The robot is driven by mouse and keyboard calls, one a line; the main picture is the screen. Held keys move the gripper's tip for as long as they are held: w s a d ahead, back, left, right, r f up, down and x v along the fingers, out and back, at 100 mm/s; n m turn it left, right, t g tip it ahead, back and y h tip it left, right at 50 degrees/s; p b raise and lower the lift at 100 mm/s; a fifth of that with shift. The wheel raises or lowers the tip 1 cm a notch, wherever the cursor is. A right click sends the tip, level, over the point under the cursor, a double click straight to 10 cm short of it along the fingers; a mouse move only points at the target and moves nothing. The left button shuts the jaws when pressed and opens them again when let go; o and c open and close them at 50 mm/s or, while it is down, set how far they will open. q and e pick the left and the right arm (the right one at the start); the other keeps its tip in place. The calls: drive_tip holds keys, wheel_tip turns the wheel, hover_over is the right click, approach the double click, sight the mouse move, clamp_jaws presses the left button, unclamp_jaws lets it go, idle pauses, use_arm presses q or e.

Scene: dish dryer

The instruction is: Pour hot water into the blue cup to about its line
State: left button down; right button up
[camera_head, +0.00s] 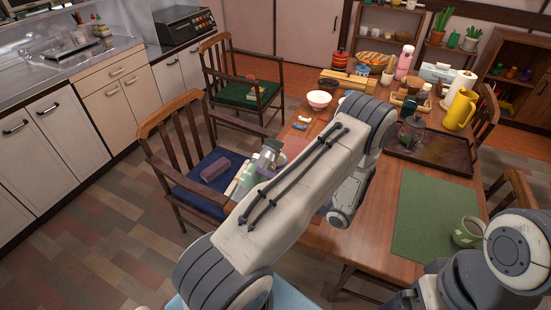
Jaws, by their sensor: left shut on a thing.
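My left arm crosses the middle of the view and hides much of the table. My left gripper (268,157) shows partly beyond the arm, over the table's left edge by the blue chair. It is shut on a pale greenish object (243,181), mostly hidden, which I cannot identify. I cannot make out a blue cup or its line. A green patterned mug (467,232) stands at the right edge of a green mat (420,212). A yellow jug (460,110) and a pink bottle (404,63) stand at the table's far end. My right gripper is out of view.
A dark tray (452,155) with a glass pot (411,134) lies on the wooden table. A white bowl (319,99) stands near the far left edge. A chair with a blue seat (187,195) is beside the table. The green mat is mostly clear.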

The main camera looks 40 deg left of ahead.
use_arm(q)
drive_tip(key=shift+r+m+p, duration=0.55)
drive_tip(key=shift+r+m, duration=0.15)
drive_tip(key=shift+m, duration=0.2)
idle(0.8)
drive_tip(key=shift+w+r+m+p, duration=0.35)
drive_tip(key=shift+m+p, duration=0.15)
drive_tip(key=shift+p, duration=0.15)
idle(1.8)
drive_tip(key=f+n+b, duration=0.2)
drive_tip(key=f+b, duration=0.1)
drive_tip(key=shift+s+n, duration=0.3)
drive_tip(key=shift+s, duration=0.1)
drive_tip(key=shift+s+r+n+y, duration=0.1)
drive_tip(key=shift+s+r+n, duration=0.35)
drive_tip(key=shift+n, duration=1.65)
drive_tip(key=shift+s+r+n+y, duration=0.1)
drive_tip(key=shift+r+n, duration=0.55)
drive_tip(key=shift+n, duration=1.45)
drive_tip(key=shift+s+r+n+y, duration=0.1)
drive_tip(key=shift+s+r+n, duration=0.35)
drive_tip(key=shift+n, duration=1.65)
drive_tip(key=shift+w+r, duration=0.1)
drive_tip(key=shift+w, duration=0.05)
